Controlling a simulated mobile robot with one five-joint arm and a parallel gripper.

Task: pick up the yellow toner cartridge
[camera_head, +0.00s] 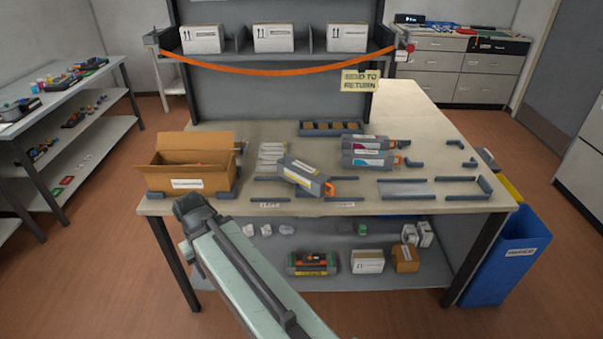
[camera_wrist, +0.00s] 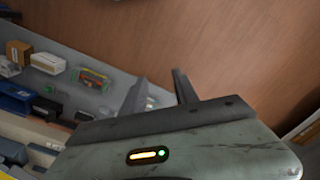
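The yellow toner cartridge (camera_head: 304,176) is a grey block with a yellow label patch and an orange end piece. It lies at an angle near the front middle of the bench in the head view, apparently tilted over a grey guide strip. It is not visible in the wrist view. My gripper (camera_wrist: 160,80) shows in the wrist view with its two dark fingers apart and nothing seen between them. It is away from the cartridge, facing the floor and lower shelf. In the head view my arm is in front of the bench, and the fingers cannot be made out.
An open cardboard box (camera_head: 188,172) stands left of the cartridge, with pale packets (camera_head: 271,157) between. Magenta (camera_head: 366,143) and cyan (camera_head: 370,159) cartridges are stacked behind right. Grey guides (camera_head: 405,188) lie right. An orange strap (camera_head: 280,71) hangs behind. A blue bin (camera_head: 510,260) stands right.

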